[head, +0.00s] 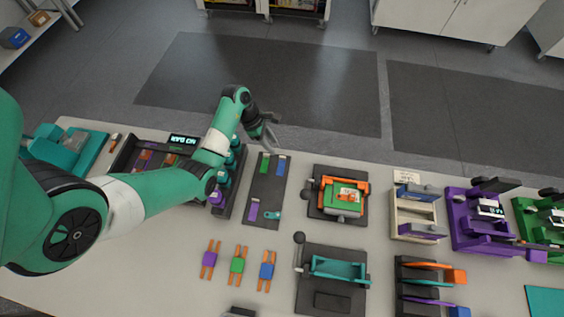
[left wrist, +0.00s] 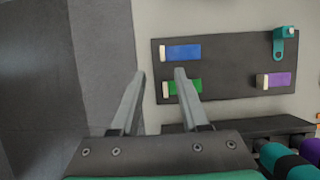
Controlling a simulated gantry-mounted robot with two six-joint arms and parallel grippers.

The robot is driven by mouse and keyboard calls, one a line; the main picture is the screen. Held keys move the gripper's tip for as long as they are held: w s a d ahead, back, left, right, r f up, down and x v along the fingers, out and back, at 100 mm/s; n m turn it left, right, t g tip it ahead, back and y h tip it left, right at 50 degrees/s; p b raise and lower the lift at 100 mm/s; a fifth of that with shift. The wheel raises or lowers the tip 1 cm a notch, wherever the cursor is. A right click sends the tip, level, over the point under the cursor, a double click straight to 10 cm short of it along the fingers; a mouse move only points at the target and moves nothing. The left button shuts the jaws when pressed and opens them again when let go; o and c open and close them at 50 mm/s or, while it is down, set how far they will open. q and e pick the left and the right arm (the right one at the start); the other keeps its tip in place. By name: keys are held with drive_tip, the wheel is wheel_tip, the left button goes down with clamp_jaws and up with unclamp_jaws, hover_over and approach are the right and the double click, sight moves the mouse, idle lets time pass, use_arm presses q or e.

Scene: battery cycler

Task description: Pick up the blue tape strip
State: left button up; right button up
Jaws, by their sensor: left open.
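The blue tape strip (head: 281,167) lies on a dark grey board (head: 264,190), near its far right corner. In the left wrist view, the blue strip (left wrist: 182,53) has a pale end tab and lies beyond the fingertips, a little to their right. My left gripper (head: 268,133) is open and empty, above the table's far edge and beyond the board. Its two fingers also show in the left wrist view (left wrist: 159,74), apart from the strip. My right gripper is not in view.
A green strip (left wrist: 184,88) lies beside the blue one, close to my right-hand finger in the wrist view. A purple strip (left wrist: 280,79) and a teal dispenser (left wrist: 279,44) share the board. A dark rack (head: 232,199) stands left of it, and an orange-green fixture (head: 340,197) right.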

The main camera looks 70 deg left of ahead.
sight(280, 156)
use_arm(q)
drive_tip(key=shift+x, duration=0.85)
drive_tip(key=x, duration=0.1)
drive_tip(key=b+x, duration=0.1)
drive_tip(key=x, duration=0.3)
drive_tip(key=shift+s+d+b, duration=0.15)
drive_tip(key=shift+d+b, duration=0.1)
drive_tip(key=shift+b, duration=0.05)
clamp_jaws()
